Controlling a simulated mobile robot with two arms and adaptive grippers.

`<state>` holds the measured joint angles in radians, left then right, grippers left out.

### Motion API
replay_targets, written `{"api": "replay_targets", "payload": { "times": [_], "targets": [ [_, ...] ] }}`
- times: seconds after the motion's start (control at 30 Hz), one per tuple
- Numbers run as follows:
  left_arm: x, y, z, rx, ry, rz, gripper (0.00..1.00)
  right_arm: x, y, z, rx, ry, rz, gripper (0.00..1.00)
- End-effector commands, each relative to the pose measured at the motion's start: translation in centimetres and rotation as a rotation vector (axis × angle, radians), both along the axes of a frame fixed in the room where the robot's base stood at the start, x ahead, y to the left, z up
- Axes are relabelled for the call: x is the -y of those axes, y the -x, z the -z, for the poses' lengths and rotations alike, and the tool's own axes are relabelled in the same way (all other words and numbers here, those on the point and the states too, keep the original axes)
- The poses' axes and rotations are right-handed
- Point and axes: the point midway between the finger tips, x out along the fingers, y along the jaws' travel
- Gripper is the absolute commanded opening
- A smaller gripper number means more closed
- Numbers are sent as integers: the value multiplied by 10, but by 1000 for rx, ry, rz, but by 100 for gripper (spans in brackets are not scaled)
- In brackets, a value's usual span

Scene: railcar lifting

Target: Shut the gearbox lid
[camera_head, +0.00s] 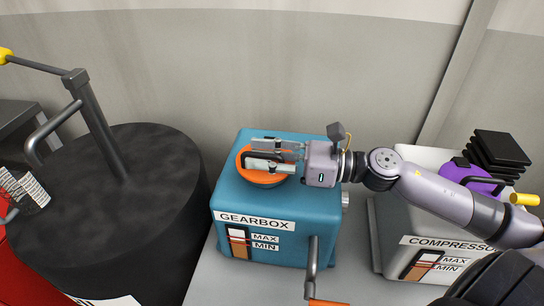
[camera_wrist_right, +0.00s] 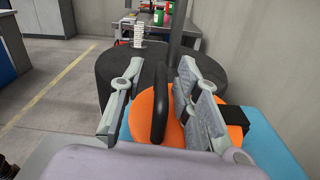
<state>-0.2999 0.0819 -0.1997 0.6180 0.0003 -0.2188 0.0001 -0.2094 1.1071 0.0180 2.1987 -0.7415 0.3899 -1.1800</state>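The gearbox (camera_head: 285,215) is a teal box with a white name label and a MAX/MIN gauge on its front. Its round orange lid (camera_head: 262,178) lies over the top, partly hidden by my right gripper (camera_head: 254,154). The right wrist view shows the lid (camera_wrist_right: 180,131) with a black upright handle (camera_wrist_right: 160,115) and a black block at its right edge. The right gripper's fingers (camera_wrist_right: 161,70) are spread, one on each side of the handle, with gaps visible. I cannot tell whether the lid sits fully flush. My left gripper is not in view.
A large black drum (camera_head: 110,215) with a crank post stands left of the gearbox. A white compressor (camera_head: 425,240) with a purple part stands right. A tap-like lever (camera_head: 312,260) is at the gearbox's front. A grey wall is behind.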

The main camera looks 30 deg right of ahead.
Motion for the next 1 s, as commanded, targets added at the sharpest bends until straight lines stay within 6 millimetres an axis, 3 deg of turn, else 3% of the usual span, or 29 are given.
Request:
{"api": "replay_targets", "payload": {
  "times": [0.7, 1.0],
  "targets": [
    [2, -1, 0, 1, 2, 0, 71, 53, 40, 1, -3, -2, 0, 30],
    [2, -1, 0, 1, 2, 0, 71, 58, 45, 1, -3, 0, -2, 30]
  ]
}}
